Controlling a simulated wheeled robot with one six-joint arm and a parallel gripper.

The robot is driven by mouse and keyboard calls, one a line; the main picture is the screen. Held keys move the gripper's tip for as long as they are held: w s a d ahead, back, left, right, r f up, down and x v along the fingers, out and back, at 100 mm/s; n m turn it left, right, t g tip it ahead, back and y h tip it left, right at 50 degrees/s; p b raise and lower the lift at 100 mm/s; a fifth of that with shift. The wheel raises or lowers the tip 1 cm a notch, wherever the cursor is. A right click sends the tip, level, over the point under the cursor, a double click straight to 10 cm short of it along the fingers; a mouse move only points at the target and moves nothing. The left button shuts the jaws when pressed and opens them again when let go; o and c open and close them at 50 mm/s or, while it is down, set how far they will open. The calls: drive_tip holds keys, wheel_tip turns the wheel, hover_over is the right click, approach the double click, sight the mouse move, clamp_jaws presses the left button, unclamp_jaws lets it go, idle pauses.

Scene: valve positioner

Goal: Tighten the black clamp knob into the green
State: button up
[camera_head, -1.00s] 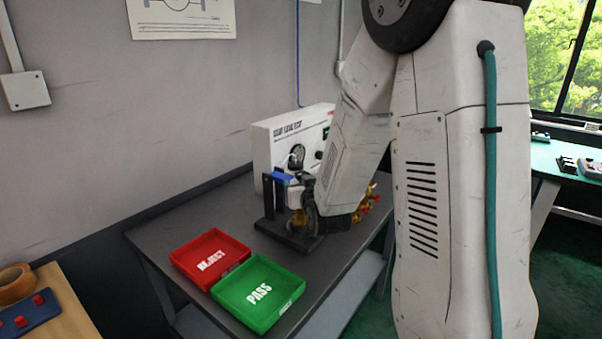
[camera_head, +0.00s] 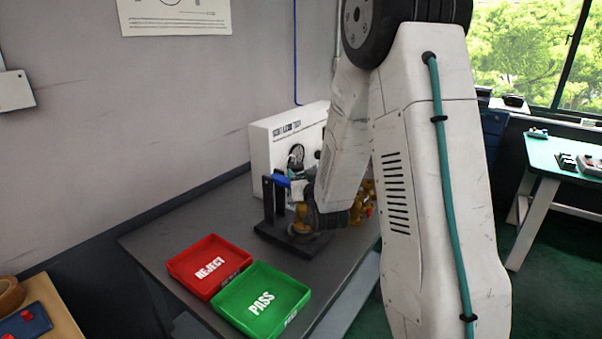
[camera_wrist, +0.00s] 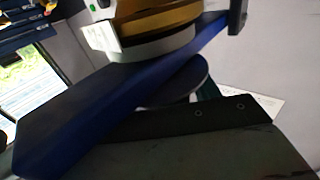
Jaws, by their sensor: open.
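The test fixture has a dark base (camera_head: 285,242) and a dark upright post (camera_head: 268,200). It stands on the grey bench in front of the white tester box. A blue part (camera_head: 281,181) sits at its top, and brass-coloured parts (camera_head: 367,196) show behind my arm. My gripper (camera_head: 318,208) is at the fixture, dark against it, and its fingertips are hard to make out. In the wrist view a blue bar (camera_wrist: 110,105) crosses close to the camera, below a brass and white round body (camera_wrist: 155,22). A dark rounded disc (camera_wrist: 182,82) lies under the bar; I cannot tell whether it is the clamp knob. No green scale is readable.
A red REJECT tray (camera_head: 207,267) and a green PASS tray (camera_head: 261,299) stand at the bench front. The white tester box (camera_head: 282,145) is close behind the fixture. My arm hides the bench's right side. Another bench (camera_head: 560,158) stands by the window.

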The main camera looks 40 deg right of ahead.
drive_tip(key=shift+a, duration=0.1)
drive_tip(key=shift+w+a, duration=0.1)
drive_tip(key=shift+a, duration=0.05)
drive_tip(key=c, duration=1)
drive_tip(key=shift+o, duration=0.2)
drive_tip(key=shift+m+h, duration=0.3)
drive_tip(key=shift+h, duration=0.1)
